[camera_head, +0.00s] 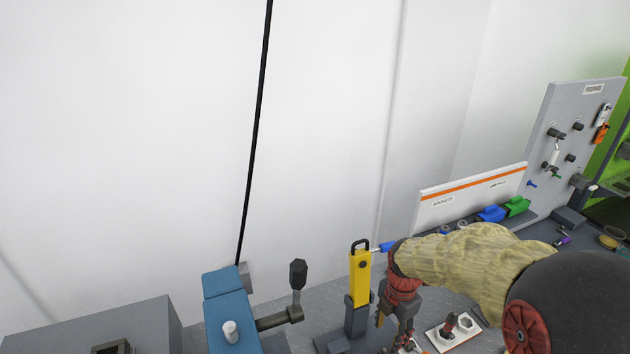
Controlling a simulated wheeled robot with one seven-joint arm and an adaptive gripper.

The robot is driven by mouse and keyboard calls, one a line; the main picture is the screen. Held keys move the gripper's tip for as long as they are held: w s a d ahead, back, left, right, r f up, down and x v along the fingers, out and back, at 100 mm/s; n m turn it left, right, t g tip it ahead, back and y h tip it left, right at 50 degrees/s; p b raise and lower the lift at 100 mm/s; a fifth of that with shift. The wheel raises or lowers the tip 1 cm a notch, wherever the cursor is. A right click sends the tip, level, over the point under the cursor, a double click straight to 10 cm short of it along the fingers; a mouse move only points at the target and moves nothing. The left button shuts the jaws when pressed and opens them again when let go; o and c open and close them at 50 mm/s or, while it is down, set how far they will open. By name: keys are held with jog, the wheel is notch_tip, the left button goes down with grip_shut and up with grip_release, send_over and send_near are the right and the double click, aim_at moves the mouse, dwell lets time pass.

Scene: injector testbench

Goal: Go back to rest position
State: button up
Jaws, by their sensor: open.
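My gripper (396,335) is in the lower middle of the head view, hanging down at the end of my arm, which comes in from the right under a tan cover. Its fingers look apart, with the tips close to the bottom edge of the picture. A yellow upright fixture (360,291) on a dark stand is just left of the gripper, with a blue-tipped part (381,248) at its upper right. A white plate with dark and red fittings (450,331) lies to the gripper's right. I cannot tell whether the gripper touches anything.
A blue fixture (229,312) with a white cylinder and a black-knobbed lever (297,278) stands left of the yellow fixture. A grey box (140,328) is at the lower left. Blue (490,213) and green (517,206) bins and a grey panel with knobs (572,145) are on the right.

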jog(key=shift+m, duration=1.1)
jog(key=s+r+m+t+b, duration=0.2)
jog(key=s+r+m+b, duration=0.2)
jog(key=s+m+b, duration=0.3)
jog(key=s+r+m+t+b, duration=0.3)
jog(key=s+m+b, duration=0.3)
jog(key=s+m, duration=0.5)
jog(key=r+m, duration=0.1)
jog(key=m, duration=0.2)
jog(key=shift+s+m+t+b, duration=0.2)
jog(key=shift+m+t+b, duration=0.1)
jog(key=shift+m+b, duration=0.1)
jog(key=shift+o, duration=0.5)
jog(key=shift+r, duration=0.2)
